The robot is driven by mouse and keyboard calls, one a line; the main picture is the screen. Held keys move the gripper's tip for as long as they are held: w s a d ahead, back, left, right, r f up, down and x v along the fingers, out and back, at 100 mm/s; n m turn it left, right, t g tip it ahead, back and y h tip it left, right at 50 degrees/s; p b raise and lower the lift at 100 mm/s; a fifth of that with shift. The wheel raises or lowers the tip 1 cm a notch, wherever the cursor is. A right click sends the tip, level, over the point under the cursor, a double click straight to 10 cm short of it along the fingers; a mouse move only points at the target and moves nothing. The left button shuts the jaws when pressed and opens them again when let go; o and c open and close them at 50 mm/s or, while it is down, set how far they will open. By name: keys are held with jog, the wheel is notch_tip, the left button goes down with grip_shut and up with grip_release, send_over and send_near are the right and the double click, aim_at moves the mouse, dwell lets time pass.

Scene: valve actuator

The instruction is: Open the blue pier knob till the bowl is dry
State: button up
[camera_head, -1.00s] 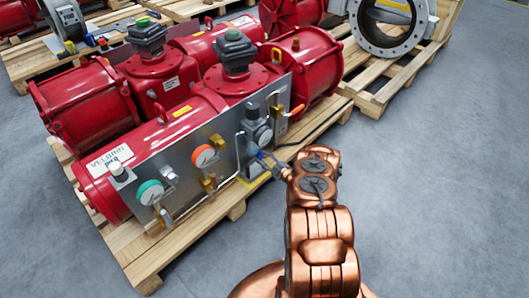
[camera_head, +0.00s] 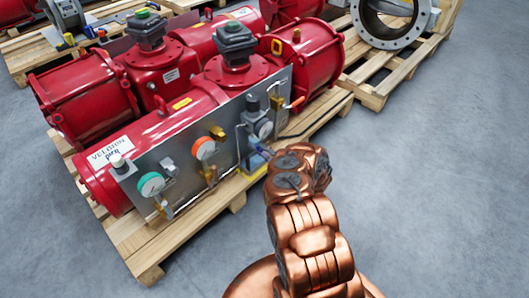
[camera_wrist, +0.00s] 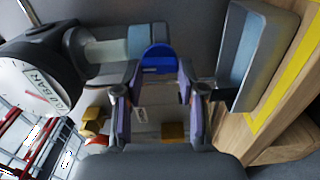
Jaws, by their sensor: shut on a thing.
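The blue knob (camera_wrist: 158,60) sits between the fingertips of my gripper (camera_wrist: 160,82) in the wrist view. The two fingers stand on either side of it and are shut on it. Left of the knob, in line with it, is a filter unit with a pale translucent bowl (camera_wrist: 106,51) and a grey-blue collar (camera_wrist: 141,43). I cannot tell whether there is liquid in the bowl. In the head view my gripper (camera_head: 266,153) is at the lower front of the steel panel, below a dark regulator (camera_head: 262,128). My wrist hides part of that spot.
Red actuators (camera_head: 165,130) lie on a wooden pallet (camera_head: 150,262). The panel carries an orange-rimmed gauge (camera_head: 204,148), a green-rimmed gauge (camera_head: 151,185) and brass fittings. A grey block (camera_wrist: 248,58) and a yellow-striped edge (camera_wrist: 285,75) are close right of my fingers. The floor at right is clear.

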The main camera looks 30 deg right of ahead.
jog(key=shift+w, duration=0.1)
dwell(0.3)
jog(key=o, duration=1.1)
jog(key=shift+o, duration=0.2)
jog(key=v, duration=1.2)
